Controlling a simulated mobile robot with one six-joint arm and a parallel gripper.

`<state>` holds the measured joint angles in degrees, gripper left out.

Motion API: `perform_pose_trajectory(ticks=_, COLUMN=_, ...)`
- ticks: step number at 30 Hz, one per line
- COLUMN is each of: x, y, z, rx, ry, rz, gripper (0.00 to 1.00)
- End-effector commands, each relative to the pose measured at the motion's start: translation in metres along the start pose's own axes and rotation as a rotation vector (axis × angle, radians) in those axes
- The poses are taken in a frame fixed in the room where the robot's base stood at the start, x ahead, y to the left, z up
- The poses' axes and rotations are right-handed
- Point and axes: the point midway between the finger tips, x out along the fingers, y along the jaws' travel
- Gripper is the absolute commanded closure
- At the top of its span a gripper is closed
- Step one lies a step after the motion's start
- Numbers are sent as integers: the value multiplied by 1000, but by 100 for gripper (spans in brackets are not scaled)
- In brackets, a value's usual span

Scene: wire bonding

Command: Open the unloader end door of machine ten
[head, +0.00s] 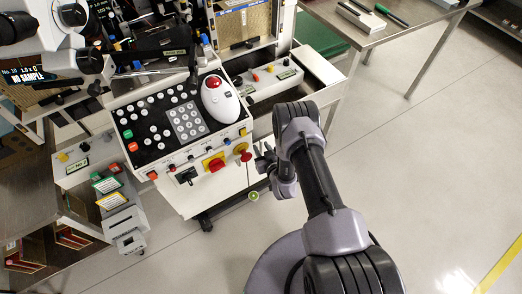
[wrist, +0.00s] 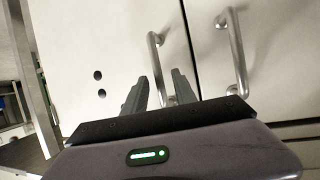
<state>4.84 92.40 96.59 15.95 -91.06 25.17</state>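In the wrist view, two pale door panels meet at a dark vertical seam. The left panel (wrist: 100,45) carries a metal bar handle (wrist: 157,62), and the right panel (wrist: 275,60) carries a second bar handle (wrist: 235,50). Both panels look closed. My gripper (wrist: 161,76) is open, with its fingers apart and pointing at the left handle. The handle's lower part shows between the fingers; I cannot tell whether they touch it. In the head view, my gripper (head: 266,158) is beside the machine's white front (head: 215,192), which hides most of the doors. I see no label naming the unloader door.
A metal table (head: 412,22) stands at the upper right. The floor (head: 430,150) on the right is clear.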

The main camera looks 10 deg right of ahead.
Motion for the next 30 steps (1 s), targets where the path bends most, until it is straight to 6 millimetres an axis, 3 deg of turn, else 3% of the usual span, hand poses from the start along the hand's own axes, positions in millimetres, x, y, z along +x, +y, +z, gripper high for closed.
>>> perform_pose_trajectory(ticks=4, x=11, y=0, z=0, rx=-1, ry=0, rz=1, gripper=67)
perform_pose_trajectory(ticks=12, x=12, y=0, z=-1, rx=-1, ry=0, rz=0, gripper=67)
perform_pose_trajectory(ticks=18, x=12, y=0, z=-1, rx=0, ry=0, rz=0, gripper=100)
perform_pose_trajectory(ticks=30, x=12, y=0, z=0, rx=0, ry=-1, rz=0, gripper=100)
